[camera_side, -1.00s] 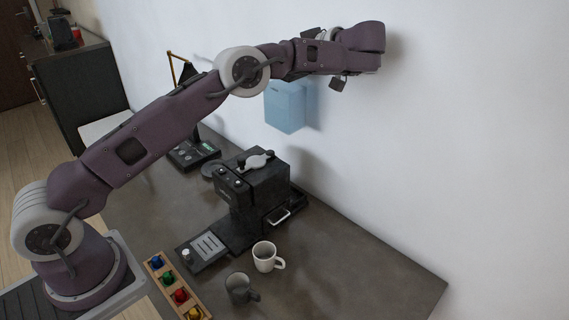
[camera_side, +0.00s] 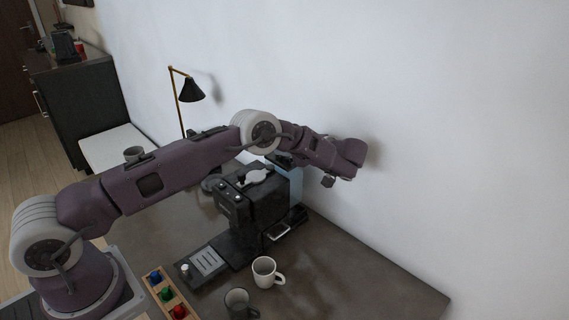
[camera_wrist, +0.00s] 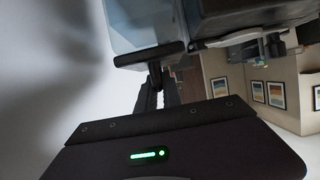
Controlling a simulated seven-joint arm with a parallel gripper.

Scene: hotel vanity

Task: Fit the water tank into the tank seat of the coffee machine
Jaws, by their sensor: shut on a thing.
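The water tank (camera_side: 291,184) is a light blue translucent box, upright behind the coffee machine (camera_side: 252,208), which hides part of it. In the wrist view the tank (camera_wrist: 132,22) is at the top, close beside the dark machine body (camera_wrist: 240,14). My gripper (camera_side: 283,160) is shut on the tank near its top; the arm and the machine partly cover the fingers. A dark finger (camera_wrist: 150,54) crosses the tank's edge in the wrist view. The tank seat at the machine's rear is mostly hidden, so I cannot tell whether the tank's bottom touches it.
A white mug (camera_side: 264,271) and a dark mug (camera_side: 238,303) stand in front of the machine. A rack of coloured capsules (camera_side: 166,293) is at the lower left. A black lamp (camera_side: 191,91) stands behind my arm. The wall is close behind; the counter's right side (camera_side: 365,285) is clear.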

